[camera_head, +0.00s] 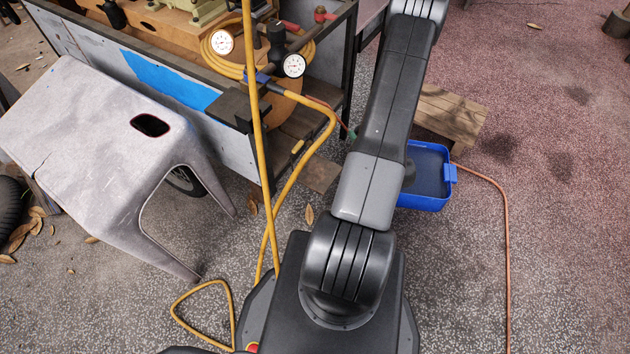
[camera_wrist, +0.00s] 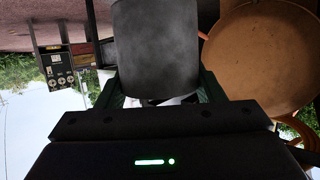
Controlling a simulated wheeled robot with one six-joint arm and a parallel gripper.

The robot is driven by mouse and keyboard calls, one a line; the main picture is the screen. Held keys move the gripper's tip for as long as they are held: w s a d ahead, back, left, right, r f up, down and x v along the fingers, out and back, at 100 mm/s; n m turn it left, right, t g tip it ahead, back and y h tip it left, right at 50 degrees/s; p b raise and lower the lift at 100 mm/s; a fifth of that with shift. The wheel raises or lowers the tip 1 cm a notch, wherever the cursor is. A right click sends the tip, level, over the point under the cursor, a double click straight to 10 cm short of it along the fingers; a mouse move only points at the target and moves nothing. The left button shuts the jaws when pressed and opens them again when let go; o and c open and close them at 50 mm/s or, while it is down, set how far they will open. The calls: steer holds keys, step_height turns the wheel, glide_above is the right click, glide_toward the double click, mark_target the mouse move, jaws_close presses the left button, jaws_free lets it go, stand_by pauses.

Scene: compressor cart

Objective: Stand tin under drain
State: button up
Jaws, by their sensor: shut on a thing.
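A dark grey cylindrical tin (camera_wrist: 155,50) fills the upper middle of the wrist view, which looks upside down. My gripper (camera_wrist: 158,88) is shut on it, one dark green finger on each side. The round orange end of the compressor tank (camera_wrist: 262,55) is close beside the tin, at the right of that view. In the head view the orange tank (camera_head: 284,107) shows in part on the cart, behind gauges and hoses. My arm hides my gripper and the tin there. I cannot make out the drain in either view.
A blue tub (camera_head: 431,202) stands on the ground right of my arm, near a low wooden stand (camera_head: 455,115). A grey stool (camera_head: 80,110) is at the left. Yellow hose (camera_head: 254,150) and an orange cord (camera_head: 506,230) cross the space. Ground at the right is mostly clear.

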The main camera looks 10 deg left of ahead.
steer(key=s+a+f+n+g+y+b, duration=0.15)
steer(key=s+f+b, duration=0.25)
steer(key=f+b, duration=0.45)
steer(key=s+a+f+n+g+y+b, duration=0.15)
steer(key=s+f+b, duration=0.3)
steer(key=f, duration=0.65)
steer(key=shift+n+y, duration=0.4)
steer(key=shift+n, duration=0.1)
steer(key=b+x, duration=0.2)
steer(key=x, duration=0.4)
steer(key=r+b+x, duration=0.1)
steer(key=b+x, duration=0.1)
steer(key=x, duration=0.4)
steer(key=w+r+b+x, duration=0.1)
steer(key=b+x, duration=0.1)
steer(key=x, duration=0.5)
steer(key=shift+a+r, duration=0.1)
steer(key=shift+r, duration=0.3)
steer(key=o, duration=0.9)
steer(key=shift+o, duration=0.2)
